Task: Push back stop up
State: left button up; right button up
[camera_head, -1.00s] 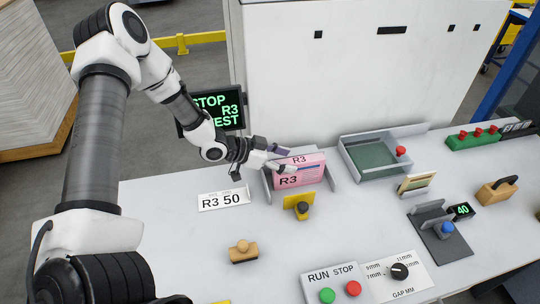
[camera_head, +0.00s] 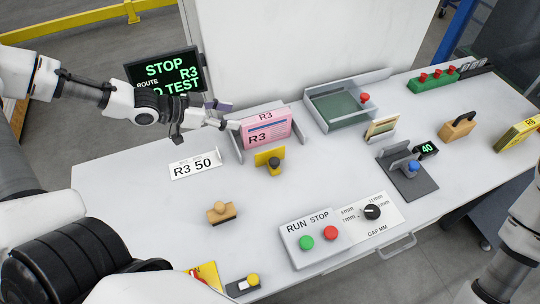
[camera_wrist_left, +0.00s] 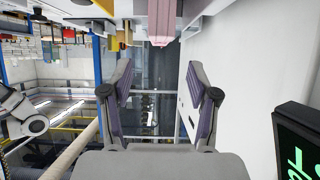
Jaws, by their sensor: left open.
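A pink bundle marked R3 (camera_head: 265,130) stands on the white table between low grey side plates. A yellow bracket with a dark knob (camera_head: 270,162) stands just in front of it. I cannot tell for sure which part is the back stop. My left gripper (camera_head: 228,115) is open and empty at the left end of the pink bundle, slightly above the table. In the left wrist view its two fingers (camera_wrist_left: 163,90) are spread with nothing between them, and the pink bundle (camera_wrist_left: 162,20) shows at the top edge. My right gripper is out of view.
A STOP display (camera_head: 165,75) stands behind my left gripper. An R3 50 card (camera_head: 195,165) lies before it. A grey tray (camera_head: 345,103) is right of the bundle. A wooden-knob block (camera_head: 221,211) and RUN/STOP panel (camera_head: 317,240) are in front. The white cabinet (camera_head: 290,45) rises behind.

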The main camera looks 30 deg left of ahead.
aim_at(271, 158)
jog(key=l+u, duration=0.2)
jog(key=l, duration=0.4)
jog(key=k+l+u, duration=0.15)
jog(key=l, duration=0.4)
jog(key=k+l+u, duration=0.2)
jog(key=l, duration=0.4)
jog(key=i, duration=0.1)
